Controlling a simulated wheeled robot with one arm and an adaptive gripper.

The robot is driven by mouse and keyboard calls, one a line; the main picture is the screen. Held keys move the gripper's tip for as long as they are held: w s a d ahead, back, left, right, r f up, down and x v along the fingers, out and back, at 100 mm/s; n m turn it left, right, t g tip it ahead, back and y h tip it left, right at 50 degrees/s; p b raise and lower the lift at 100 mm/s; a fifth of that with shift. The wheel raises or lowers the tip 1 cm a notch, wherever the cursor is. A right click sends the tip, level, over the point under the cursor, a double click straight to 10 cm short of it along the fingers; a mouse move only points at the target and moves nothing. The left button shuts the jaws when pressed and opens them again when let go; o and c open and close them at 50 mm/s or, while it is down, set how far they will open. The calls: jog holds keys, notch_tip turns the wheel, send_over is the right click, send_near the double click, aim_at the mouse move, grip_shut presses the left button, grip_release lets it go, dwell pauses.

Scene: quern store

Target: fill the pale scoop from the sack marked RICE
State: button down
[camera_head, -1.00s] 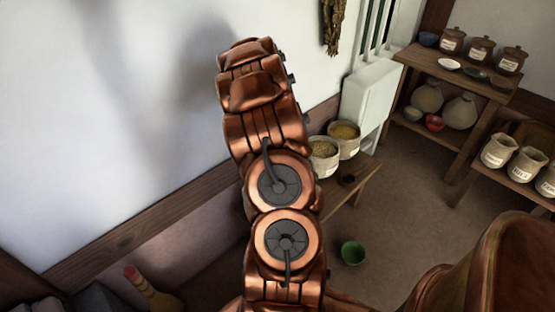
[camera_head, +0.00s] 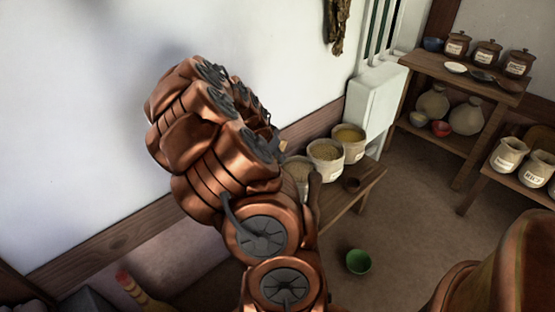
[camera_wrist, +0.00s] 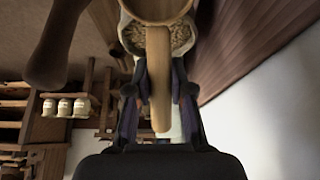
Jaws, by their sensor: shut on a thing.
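My gripper (camera_wrist: 158,92) is shut on the handle of a pale tan wooden scoop (camera_wrist: 158,10) in the wrist view. The scoop's bowl reaches the top edge, so its inside is partly out of view. Behind the bowl is an open sack of pale grain (camera_wrist: 180,36); I cannot tell whether they touch. In the head view, a near sack (camera_head: 298,190), a middle sack (camera_head: 325,172) and a far sack (camera_head: 350,153) with yellow contents stand in a row. I cannot read RICE on any of these sacks. My arm hides the gripper and scoop there.
The sacks stand on a low wooden bench (camera_head: 362,188) beside a small dark bowl (camera_head: 351,184). A green bowl (camera_head: 358,261) is on the floor. Shelves with jars and labelled pale jugs (camera_head: 507,155) stand right. A dark wooden thing (camera_wrist: 55,45) hangs close at upper left.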

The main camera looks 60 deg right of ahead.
jog(key=shift+w+a+r+g+h+b, duration=0.15)
jog(key=shift+h+b, duration=0.6)
jog(key=shift+b, duration=0.8)
jog(key=shift+a+r+g+h+b, duration=0.25)
jog(key=shift+h+b, duration=0.55)
jog(key=shift+b, duration=0.8)
jog(key=shift+w+a+r+g+h+b, duration=0.15)
jog(key=shift+h+b, duration=0.6)
jog(key=shift+b, duration=0.8)
jog(key=shift+s+f, duration=0.15)
